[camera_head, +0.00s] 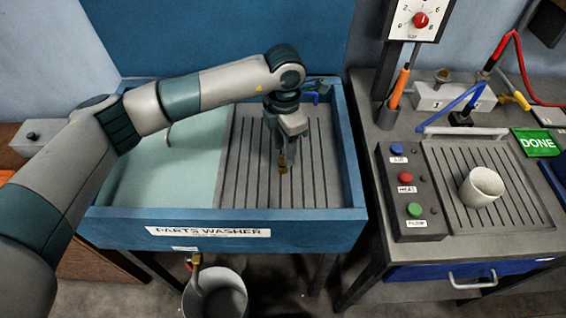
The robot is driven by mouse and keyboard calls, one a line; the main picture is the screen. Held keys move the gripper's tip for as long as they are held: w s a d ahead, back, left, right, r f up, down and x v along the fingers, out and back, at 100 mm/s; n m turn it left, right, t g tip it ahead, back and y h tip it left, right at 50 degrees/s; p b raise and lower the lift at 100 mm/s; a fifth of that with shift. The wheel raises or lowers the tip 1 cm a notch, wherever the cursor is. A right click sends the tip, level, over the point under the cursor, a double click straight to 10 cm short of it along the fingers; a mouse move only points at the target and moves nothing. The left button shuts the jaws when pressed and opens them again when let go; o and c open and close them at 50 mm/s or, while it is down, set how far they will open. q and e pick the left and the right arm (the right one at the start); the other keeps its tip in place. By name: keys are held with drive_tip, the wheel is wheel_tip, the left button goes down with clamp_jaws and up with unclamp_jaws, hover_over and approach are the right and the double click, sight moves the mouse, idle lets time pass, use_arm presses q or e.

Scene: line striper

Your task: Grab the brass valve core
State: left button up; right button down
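A small brass piece, which looks like the valve core (283,168), is at the ribbed grey drainboard of the blue parts washer (215,232). My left gripper (285,152) points down right over it, with the fingers at its upper part. The fingers hide part of the brass piece. I cannot tell whether they are closed on it, or whether it touches the ribs. My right gripper is not in view.
The washer's raised blue rim surrounds the drainboard, with a pale basin (200,185) at left. At right, a bench holds a button box (407,190), a white cup (481,187) and a green DONE pad (536,142). A bucket (215,295) stands below.

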sight(283, 157)
use_arm(q)
drive_tip(key=shift+w+a+f+p, duration=0.1)
drive_tip(key=shift+f+p, duration=0.6)
drive_tip(key=shift+p, duration=0.1)
wheel_tip(283, 157, down, 3)
drive_tip(key=shift+w+r+p, duration=0.1)
drive_tip(key=shift+p, duration=0.65)
drive_tip(key=shift+f, duration=0.45)
drive_tip(key=shift+c, duration=0.4)
clamp_jaws()
